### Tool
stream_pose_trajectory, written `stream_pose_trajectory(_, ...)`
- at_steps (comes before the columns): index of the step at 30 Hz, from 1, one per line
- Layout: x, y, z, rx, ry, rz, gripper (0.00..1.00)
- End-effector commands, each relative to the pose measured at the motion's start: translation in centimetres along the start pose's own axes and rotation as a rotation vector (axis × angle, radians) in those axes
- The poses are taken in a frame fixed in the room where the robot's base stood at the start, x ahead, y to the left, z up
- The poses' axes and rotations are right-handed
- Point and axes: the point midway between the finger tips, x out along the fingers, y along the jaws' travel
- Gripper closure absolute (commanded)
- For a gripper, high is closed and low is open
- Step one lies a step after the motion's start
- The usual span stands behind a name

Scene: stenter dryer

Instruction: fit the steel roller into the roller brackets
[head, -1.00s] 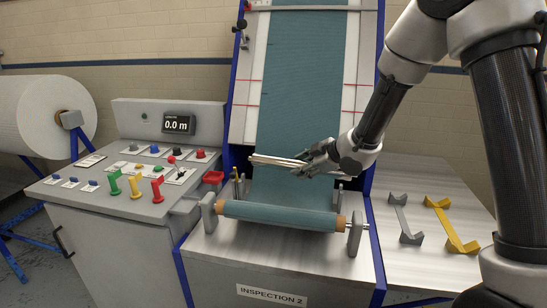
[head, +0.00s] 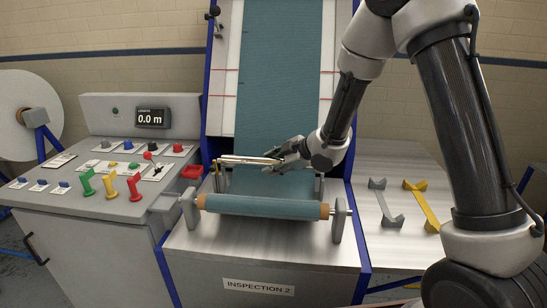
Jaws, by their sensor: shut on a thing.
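My gripper (head: 278,155) is shut on the steel roller (head: 245,160), a shiny rod held near its right end. The roller lies roughly level across the teal cloth, its left end pointing left. Just below that end is a small upright bracket (head: 222,181). Another upright (head: 318,186) stands at the right, beyond the cloth. The roller looks above the uprights; I cannot tell whether its left end touches one. The gripper hides the roller's right end.
A teal cloth roll (head: 265,207) lies in front between grey end stands (head: 188,208). A control panel (head: 120,185) with buttons and levers is at left. A grey cradle (head: 384,202) and a yellow cradle (head: 421,205) lie on the right side table (head: 400,250).

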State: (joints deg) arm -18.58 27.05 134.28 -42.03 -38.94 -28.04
Motion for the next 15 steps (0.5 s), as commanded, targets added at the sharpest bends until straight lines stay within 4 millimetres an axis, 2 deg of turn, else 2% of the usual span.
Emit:
stream_pose_trajectory(6,1.1,-0.9,1.0,0.001,0.001,0.001,1.00)
stream_pose_trajectory(15,1.5,-1.3,1.4,-0.001,0.002,0.002,1.00)
